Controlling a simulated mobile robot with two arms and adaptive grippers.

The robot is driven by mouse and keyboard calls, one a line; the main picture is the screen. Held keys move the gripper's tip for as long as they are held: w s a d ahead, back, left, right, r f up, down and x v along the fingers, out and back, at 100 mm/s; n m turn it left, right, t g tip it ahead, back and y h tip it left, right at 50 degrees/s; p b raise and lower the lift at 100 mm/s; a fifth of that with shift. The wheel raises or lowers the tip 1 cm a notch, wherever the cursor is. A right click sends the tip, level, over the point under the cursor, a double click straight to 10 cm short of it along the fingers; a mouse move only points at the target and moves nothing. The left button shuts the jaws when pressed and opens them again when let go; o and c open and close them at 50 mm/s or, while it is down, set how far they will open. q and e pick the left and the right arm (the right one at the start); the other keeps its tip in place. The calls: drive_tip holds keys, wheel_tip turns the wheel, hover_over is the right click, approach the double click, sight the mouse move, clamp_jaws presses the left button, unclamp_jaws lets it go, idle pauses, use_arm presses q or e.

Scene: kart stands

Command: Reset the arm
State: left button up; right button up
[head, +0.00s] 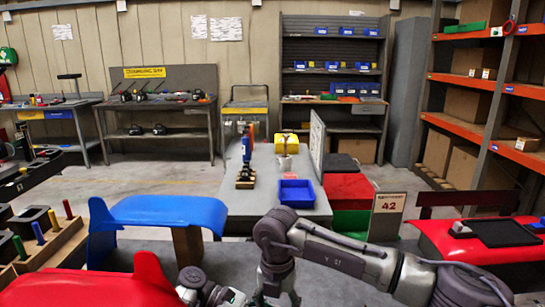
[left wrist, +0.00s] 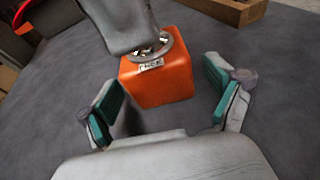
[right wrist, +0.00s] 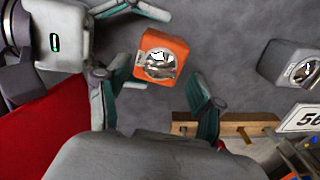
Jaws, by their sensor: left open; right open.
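My left gripper shows at the bottom edge of the head view (head: 208,290) and is open in the left wrist view (left wrist: 163,88). An orange block with a round metallic part (left wrist: 160,80) lies beyond its spread fingers, partly covered by a grey shape. My right arm comes in from the right in the head view, bending down to the bottom edge. My right gripper (right wrist: 150,85) is open in the right wrist view, with the same orange block (right wrist: 175,47) beyond its fingertips. Nothing is held by either gripper. The orange block is not visible in the head view.
A similar grey block (right wrist: 285,58) stands to the right on the grey surface. A wooden holder (right wrist: 235,122) and red panel (right wrist: 45,135) are near my right gripper. A blue bin (head: 297,193) stands farther ahead.

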use_arm(q)
drive_tip(key=shift+w+a, duration=0.1)
drive_tip(key=shift+a, duration=0.05)
drive_tip(key=v, duration=0.6)
drive_tip(key=shift+w+a+r, duration=0.15)
drive_tip(key=shift+w+a, duration=0.05)
drive_tip(key=shift+a, duration=0.05)
drive_tip(key=shift+s, duration=0.1)
drive_tip(key=x, duration=0.7)
drive_tip(key=shift+s+d, duration=0.1)
use_arm(e)
wheel_tip(320, 180, up, 11)
wheel_tip(320, 180, down, 12)
drive_tip(key=shift+s, duration=0.1)
drive_tip(key=shift+f+n, duration=0.1)
drive_tip(key=shift+n, duration=0.9)
drive_tip(key=n, duration=0.4)
drive_tip(key=shift+n, duration=0.4)
drive_tip(key=n, duration=0.6)
